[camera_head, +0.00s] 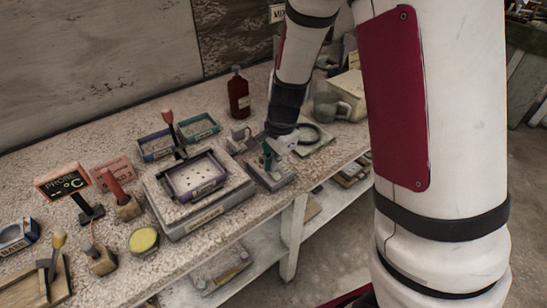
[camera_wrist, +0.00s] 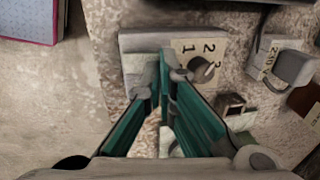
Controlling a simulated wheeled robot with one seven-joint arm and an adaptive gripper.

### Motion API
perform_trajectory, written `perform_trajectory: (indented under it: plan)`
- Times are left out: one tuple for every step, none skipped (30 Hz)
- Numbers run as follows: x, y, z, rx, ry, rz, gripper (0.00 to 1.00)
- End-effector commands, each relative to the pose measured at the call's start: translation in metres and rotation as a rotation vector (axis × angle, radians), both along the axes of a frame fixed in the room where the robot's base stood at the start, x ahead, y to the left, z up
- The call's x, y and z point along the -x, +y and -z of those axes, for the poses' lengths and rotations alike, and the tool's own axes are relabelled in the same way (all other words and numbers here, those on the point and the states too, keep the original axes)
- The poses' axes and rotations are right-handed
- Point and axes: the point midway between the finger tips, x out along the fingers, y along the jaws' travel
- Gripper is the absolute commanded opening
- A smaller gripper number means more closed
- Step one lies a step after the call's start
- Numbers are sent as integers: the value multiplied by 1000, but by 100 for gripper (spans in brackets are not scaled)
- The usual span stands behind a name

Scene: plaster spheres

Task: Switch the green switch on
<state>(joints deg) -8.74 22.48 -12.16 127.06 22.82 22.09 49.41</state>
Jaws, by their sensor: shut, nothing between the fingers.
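A small grey box (camera_head: 271,176) stands near the table's front edge, under my gripper (camera_head: 269,157). The fingers cover part of the box top. I cannot clearly pick out a green switch apart from the fingers, and I cannot tell whether they touch anything.
Left of the box is a grey block with a purple-framed tray (camera_head: 195,176). A second labelled grey box (camera_wrist: 293,67) is close on the right in the wrist view. A brown bottle (camera_head: 238,95) and a grey jug (camera_head: 331,106) stand behind. A lower shelf (camera_head: 232,268) runs beneath.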

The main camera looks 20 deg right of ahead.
Motion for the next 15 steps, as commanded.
perform_trajectory:
  plan:
    - [0,0,0,0,0,0,0]
    - [0,0,0,0,0,0,0]
    - [0,0,0,0,0,0,0]
    - [0,0,0,0,0,0,0]
    - [0,0,0,0,0,0,0]
    - [0,0,0,0,0,0,0]
    - [0,0,0,0,0,0,0]
    - [0,0,0,0,1,-1,0]
    - [0,0,0,1,5,-1,0]
    - [0,1,0,2,10,-1,0]
    - [-1,1,0,4,15,-2,0]
    - [-1,2,1,7,26,-3,0]
    - [-1,2,1,11,38,-3,0]
    - [-2,2,2,15,49,-4,0]
    - [-2,2,3,20,66,-3,0]
